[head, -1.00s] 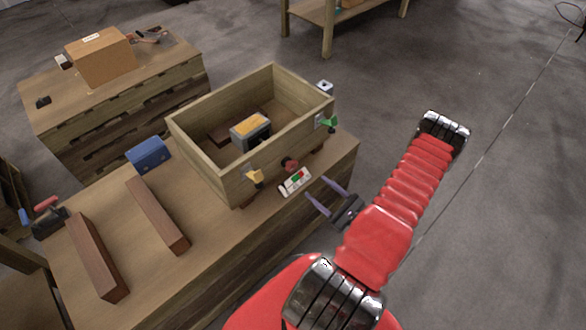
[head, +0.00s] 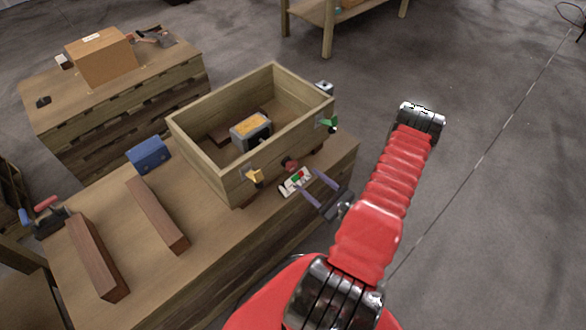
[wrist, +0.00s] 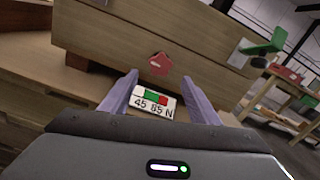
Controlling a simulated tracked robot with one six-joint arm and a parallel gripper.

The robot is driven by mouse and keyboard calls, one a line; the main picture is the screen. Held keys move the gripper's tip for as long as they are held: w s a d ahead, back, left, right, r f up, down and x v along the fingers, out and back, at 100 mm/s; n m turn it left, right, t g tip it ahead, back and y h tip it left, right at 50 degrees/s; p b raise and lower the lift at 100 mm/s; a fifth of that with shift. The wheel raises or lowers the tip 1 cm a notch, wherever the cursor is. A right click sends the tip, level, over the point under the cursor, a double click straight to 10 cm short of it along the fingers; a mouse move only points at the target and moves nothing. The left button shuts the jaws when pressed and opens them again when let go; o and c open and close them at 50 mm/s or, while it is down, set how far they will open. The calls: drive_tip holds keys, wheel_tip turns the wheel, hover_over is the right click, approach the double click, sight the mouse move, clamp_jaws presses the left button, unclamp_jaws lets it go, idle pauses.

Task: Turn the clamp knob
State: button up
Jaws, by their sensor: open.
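A small red knob (head: 289,163) is on the near wall of an open wooden box (head: 217,184) on the workbench. It also shows in the wrist view (wrist: 160,63), just beyond and between my fingertips. My gripper (head: 302,177) is open and empty, its two purple fingers pointing at that wall. The fingers appear short of the knob and not touching it. A white plate (wrist: 154,103) with a green and a red patch and the marking "45 85 N" lies below the knob. Inside the box is a grey block with an orange top (head: 250,130).
A yellow fitting (head: 254,177) and a green one (head: 328,124) are on the box wall either side of the knob. Brown bars (head: 157,214) and a blue block (head: 149,155) lie on the bench at left. Open floor is at right.

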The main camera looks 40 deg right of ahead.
sight(294, 168)
drive_tip(key=shift+w+a, duration=0.15)
drive_tip(key=shift+w, duration=4.45)
drive_tip(key=c, duration=1.1)
